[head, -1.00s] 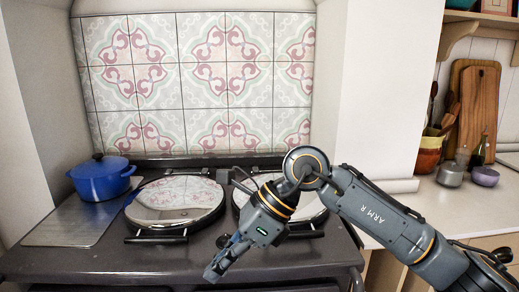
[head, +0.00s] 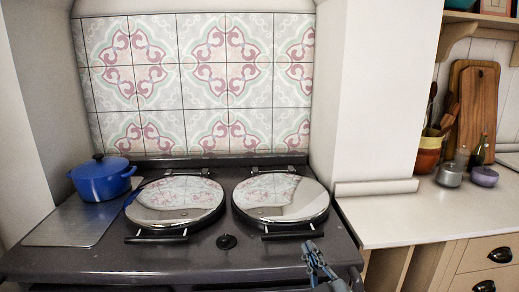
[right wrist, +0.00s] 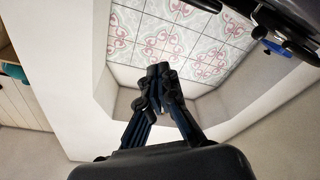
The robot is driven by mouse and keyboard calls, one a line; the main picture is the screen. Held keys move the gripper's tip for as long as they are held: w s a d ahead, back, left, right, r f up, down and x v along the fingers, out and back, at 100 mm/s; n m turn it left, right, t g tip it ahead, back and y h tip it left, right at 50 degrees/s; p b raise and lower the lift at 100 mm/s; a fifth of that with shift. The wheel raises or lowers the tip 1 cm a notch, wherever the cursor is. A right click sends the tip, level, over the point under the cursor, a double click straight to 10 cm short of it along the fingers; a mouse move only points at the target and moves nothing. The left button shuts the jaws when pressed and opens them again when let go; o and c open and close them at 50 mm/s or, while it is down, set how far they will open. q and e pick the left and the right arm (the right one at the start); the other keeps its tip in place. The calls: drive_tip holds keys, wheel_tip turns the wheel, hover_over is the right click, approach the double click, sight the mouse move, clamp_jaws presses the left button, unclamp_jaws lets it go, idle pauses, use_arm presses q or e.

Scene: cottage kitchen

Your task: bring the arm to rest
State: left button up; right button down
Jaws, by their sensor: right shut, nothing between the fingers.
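My right gripper (head: 314,254) shows at the bottom of the head view, in front of the stove's right front edge. Its fingers are together and hold nothing. In the right wrist view the shut fingers (right wrist: 158,77) stand in front of the tiled wall, which appears tilted there. Most of my right arm is out of the head view. My left gripper is not in view.
The dark stove (head: 150,262) has two round shiny lids, left (head: 175,198) and right (head: 281,196). A blue pot (head: 101,180) stands at its left. The white counter (head: 385,220) at right has free room; a pot (head: 449,174) stands farther back.

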drive_tip(key=s+d+f+m+g+h, duration=0.2)
drive_tip(key=s+d+f, duration=0.1)
drive_tip(key=f, duration=0.3)
drive_tip(key=s+d+f+m+g+h, duration=0.1)
drive_tip(key=s+d+f+m+g, duration=0.15)
drive_tip(key=f, duration=0.35)
drive_tip(key=s+d+f+m+g, duration=0.1)
drive_tip(key=s+d+f+g, duration=0.1)
drive_tip(key=s+f+g, duration=0.55)
drive_tip(key=s+d+f+m+g, duration=0.25)
drive_tip(key=s+f, duration=0.55)
drive_tip(key=s, duration=0.6)
drive_tip(key=s+f+g+p, duration=0.1)
drive_tip(key=s+f+g, duration=0.2)
drive_tip(key=f, duration=2.4)
drive_tip(key=s+d+f+n+p, duration=0.1)
drive_tip(key=s+d+f, duration=0.1)
drive_tip(key=s+f, duration=1.1)
drive_tip(key=s, duration=0.3)
drive_tip(key=shift+d+f+g+h, duration=0.3)
drive_tip(key=shift+d+g+h, duration=0.05)
drive_tip(key=shift+h, duration=0.05)
drive_tip(key=shift+s, duration=0.1)
